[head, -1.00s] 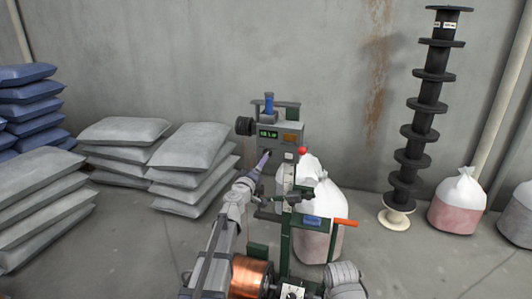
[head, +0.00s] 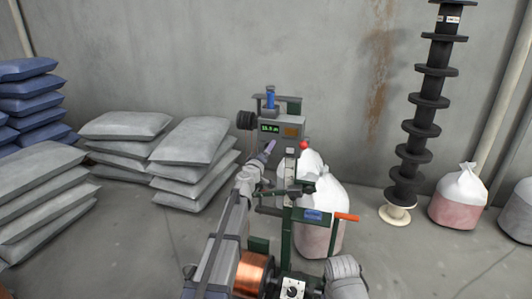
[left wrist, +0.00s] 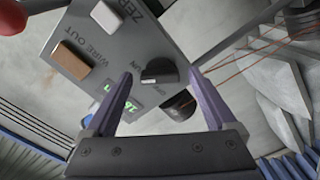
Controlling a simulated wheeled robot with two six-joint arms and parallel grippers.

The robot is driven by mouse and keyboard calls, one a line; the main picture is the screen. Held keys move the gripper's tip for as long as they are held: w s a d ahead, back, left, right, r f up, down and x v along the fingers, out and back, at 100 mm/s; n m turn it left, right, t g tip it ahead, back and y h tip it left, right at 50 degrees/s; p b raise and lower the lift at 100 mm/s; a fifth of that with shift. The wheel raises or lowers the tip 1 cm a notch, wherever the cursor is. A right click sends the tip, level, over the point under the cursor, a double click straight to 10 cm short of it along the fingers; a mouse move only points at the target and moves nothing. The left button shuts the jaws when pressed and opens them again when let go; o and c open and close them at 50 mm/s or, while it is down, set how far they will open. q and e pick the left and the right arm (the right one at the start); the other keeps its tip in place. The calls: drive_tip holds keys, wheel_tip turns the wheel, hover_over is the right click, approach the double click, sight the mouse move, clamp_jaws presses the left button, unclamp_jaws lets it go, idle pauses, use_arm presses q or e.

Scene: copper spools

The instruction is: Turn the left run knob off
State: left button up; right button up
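The black knob (left wrist: 160,72) is on the grey control panel (left wrist: 120,45), with small lettering beside it, partly legible in the left wrist view. My left gripper (left wrist: 160,76) has its two purple fingers apart, one on each side of the knob, with gaps to it. In the head view, my left gripper (head: 268,148) is just in front of the lower left of the grey control box (head: 282,138), and the knob cannot be made out there. The box has a lit green display (head: 269,128). My right gripper is not in view.
A red ball-topped lever (head: 304,145) stands right of the gripper. A copper spool (head: 252,275) and a second dial (head: 292,291) are lower down. White sacks (head: 325,200) stand behind the green frame. Grey bags (head: 190,150) are piled left, with bare floor between.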

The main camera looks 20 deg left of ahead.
use_arm(q)
drive_tip(key=c, duration=1.3)
drive_tip(key=shift+c, duration=0.2)
drive_tip(key=shift+n, duration=0.4)
drive_tip(key=n, duration=1.3)
drive_tip(key=o, duration=1.4)
